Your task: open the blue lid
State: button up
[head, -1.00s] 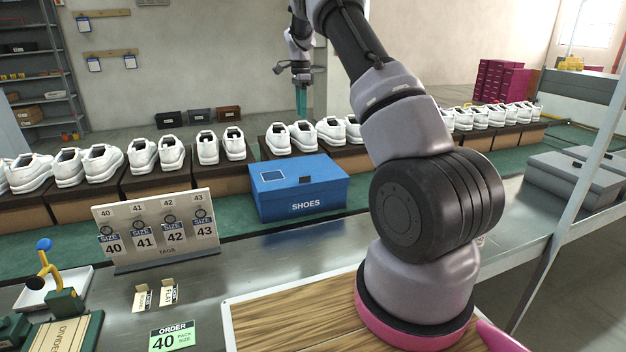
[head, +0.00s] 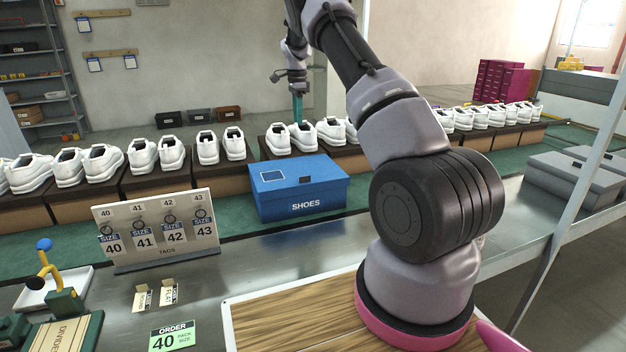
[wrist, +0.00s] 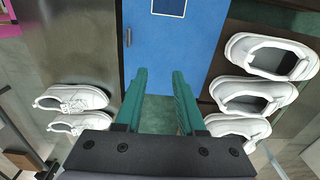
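The blue lid (head: 283,172) lies closed on the blue box marked SHOES (head: 312,205), which stands at the bench's far side. The lid has a pale outlined square and a small dark tab (head: 305,180). In the wrist view the lid (wrist: 178,45) fills the top middle, with a dark tab (wrist: 128,37) at its left edge. My gripper (head: 297,108) is above and behind the box, pointing down. In the wrist view its two green fingers (wrist: 160,78) are apart with nothing between them, and their tips reach near the lid's edge in the picture. I cannot tell any contact.
White shoes (head: 301,136) stand on brown boxes in a row behind the blue box. A tag stand (head: 158,232) is to its left. Grey boxes (head: 575,180) lie at the right.

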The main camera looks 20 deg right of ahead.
jog(key=s+f, duration=1.5)
jog(key=f, duration=0.2)
jog(key=shift+s+f, duration=0.15)
jog(key=shift+f, duration=0.2)
jog(key=shift+r, duration=0.1)
